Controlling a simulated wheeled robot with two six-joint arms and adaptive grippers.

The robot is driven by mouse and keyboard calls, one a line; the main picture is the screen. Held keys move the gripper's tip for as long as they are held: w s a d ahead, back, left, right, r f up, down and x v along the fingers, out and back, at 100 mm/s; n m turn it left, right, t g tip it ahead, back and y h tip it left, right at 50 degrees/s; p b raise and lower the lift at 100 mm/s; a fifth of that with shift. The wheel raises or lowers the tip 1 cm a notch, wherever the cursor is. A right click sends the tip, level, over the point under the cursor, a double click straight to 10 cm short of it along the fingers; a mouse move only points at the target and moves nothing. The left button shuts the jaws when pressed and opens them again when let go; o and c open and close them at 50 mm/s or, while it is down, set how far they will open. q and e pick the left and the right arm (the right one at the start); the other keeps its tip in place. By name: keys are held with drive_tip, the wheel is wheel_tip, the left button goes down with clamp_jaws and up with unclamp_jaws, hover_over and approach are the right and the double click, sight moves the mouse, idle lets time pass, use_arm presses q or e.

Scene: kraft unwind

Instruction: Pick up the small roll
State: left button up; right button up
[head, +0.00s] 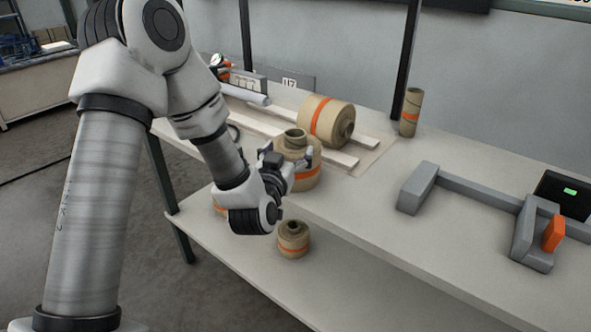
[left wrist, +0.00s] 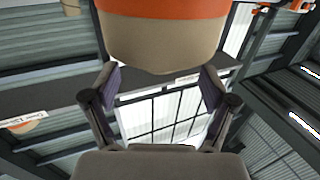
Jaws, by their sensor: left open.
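A tan kraft roll with an orange band and a raised core (head: 293,138) stands upright on the table. My left gripper (head: 288,164) is open in front of it and covers part of its near side. In the left wrist view, a tan roll with an orange band (left wrist: 160,38) fills the top centre, just beyond and partly between the spread fingers (left wrist: 159,80); contact cannot be told. A smaller-looking roll (head: 293,240) stands on the lower shelf, below the gripper. Another roll there (head: 219,206) is mostly hidden by my arm. My right gripper is not in view.
A large banded roll (head: 326,121) lies on its side on pale rails at the back. A slim upright roll (head: 411,110) stands by a dark post. A grey bracket-like fixture (head: 470,193) with an orange part sits at right. The table's front middle is clear.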

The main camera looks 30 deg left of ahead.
sight(292, 143)
use_arm(q)
drive_tip(key=x, duration=0.6)
clamp_jaws()
drive_tip(key=shift+r+p, duration=0.1)
drive_tip(key=shift+p, duration=0.25)
